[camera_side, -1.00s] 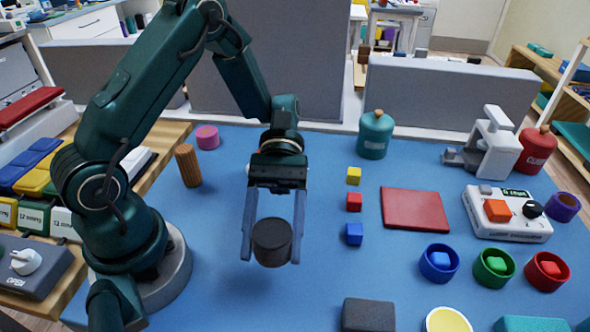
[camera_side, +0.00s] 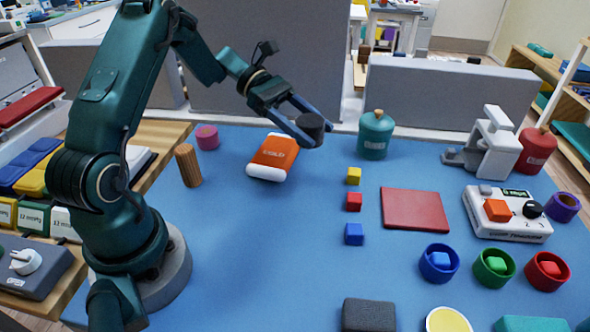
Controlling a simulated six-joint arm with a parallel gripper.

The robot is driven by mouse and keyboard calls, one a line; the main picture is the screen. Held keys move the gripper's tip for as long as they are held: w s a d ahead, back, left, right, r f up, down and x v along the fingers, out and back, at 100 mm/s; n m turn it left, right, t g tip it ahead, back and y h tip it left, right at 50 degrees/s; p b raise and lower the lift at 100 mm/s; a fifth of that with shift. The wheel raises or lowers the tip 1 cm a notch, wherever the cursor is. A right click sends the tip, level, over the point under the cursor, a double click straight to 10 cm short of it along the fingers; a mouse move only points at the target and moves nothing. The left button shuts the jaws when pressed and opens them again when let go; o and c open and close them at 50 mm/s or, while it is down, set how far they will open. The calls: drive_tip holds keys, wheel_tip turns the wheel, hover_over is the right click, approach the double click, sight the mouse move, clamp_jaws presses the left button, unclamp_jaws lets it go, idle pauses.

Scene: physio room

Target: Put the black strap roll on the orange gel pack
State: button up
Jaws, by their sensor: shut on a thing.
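The black strap roll (camera_side: 311,125) is a short dark cylinder. My gripper (camera_side: 308,133) is shut on it and holds it in the air. The exact height of the roll cannot be told.
A teal jar (camera_side: 375,135) stands right of the roll. Yellow (camera_side: 353,176), red (camera_side: 353,201) and blue (camera_side: 353,234) cubes and a red mat (camera_side: 414,209) lie further right. A brown ridged cylinder (camera_side: 188,166) and a pink roll (camera_side: 207,137) stand left. The blue table's front middle is clear.

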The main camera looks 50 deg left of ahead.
sight(289, 152)
drive_tip(key=w+a+n+t+y, duration=0.15)
drive_tip(key=a+n+t, duration=0.25)
drive_tip(key=a, duration=0.4)
drive_tip(key=shift+y, duration=0.25)
drive_tip(key=shift+s+a+f, duration=0.1)
drive_tip(key=shift+f, duration=1.85)
drive_tip(key=shift+s+a+f, duration=0.1)
drive_tip(key=shift+f, duration=1.8)
drive_tip(key=shift+f, duration=0.1)
drive_tip(key=o, duration=1.3)
drive_tip(key=shift+o, duration=0.2)
